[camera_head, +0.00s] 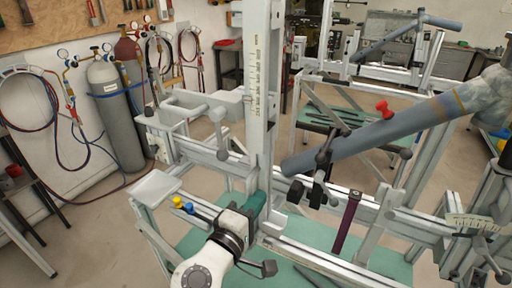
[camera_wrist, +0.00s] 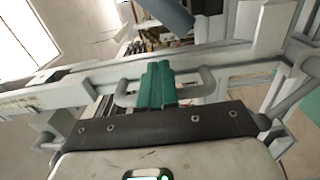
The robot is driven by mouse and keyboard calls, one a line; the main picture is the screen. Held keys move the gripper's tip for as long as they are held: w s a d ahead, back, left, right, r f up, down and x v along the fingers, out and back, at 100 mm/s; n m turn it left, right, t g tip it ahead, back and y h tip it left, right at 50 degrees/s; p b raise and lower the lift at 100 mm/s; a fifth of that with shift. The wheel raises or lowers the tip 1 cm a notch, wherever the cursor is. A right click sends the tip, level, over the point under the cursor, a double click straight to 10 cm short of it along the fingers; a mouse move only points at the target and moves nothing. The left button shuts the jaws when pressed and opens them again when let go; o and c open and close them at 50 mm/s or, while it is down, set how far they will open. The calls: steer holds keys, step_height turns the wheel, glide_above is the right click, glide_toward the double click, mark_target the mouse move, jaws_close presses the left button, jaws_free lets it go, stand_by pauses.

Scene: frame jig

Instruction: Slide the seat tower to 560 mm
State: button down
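The seat tower (camera_head: 262,130) is a tall pale-grey post standing on the jig's rail in the head view. A printed scale runs up its face; its figures are too small to read. In the wrist view, a grey bar handle (camera_wrist: 203,84) stands out from a pale beam (camera_wrist: 80,78). My gripper (camera_head: 257,202) is low against the tower's base, and its green fingers show in the wrist view (camera_wrist: 157,86). The fingers look closed across the middle of the handle, hiding that part of the bar.
A blue-grey tube (camera_head: 380,134) slants across the right side near a clamp (camera_head: 322,170). A purple strap (camera_head: 346,222) hangs from the rail. A small tray (camera_head: 156,187) sits at left beside yellow and blue knobs. Gas cylinders (camera_head: 115,115) stand by the wall.

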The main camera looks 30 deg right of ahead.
steer(key=shift+w+a, duration=0.3)
steer(key=shift+w, duration=0.05)
stand_by(0.6)
steer(key=shift+s+d, duration=0.1)
steer(key=shift+s+d, duration=0.55)
steer(key=shift+s, duration=0.2)
steer(key=shift+a, duration=0.1)
stand_by(0.3)
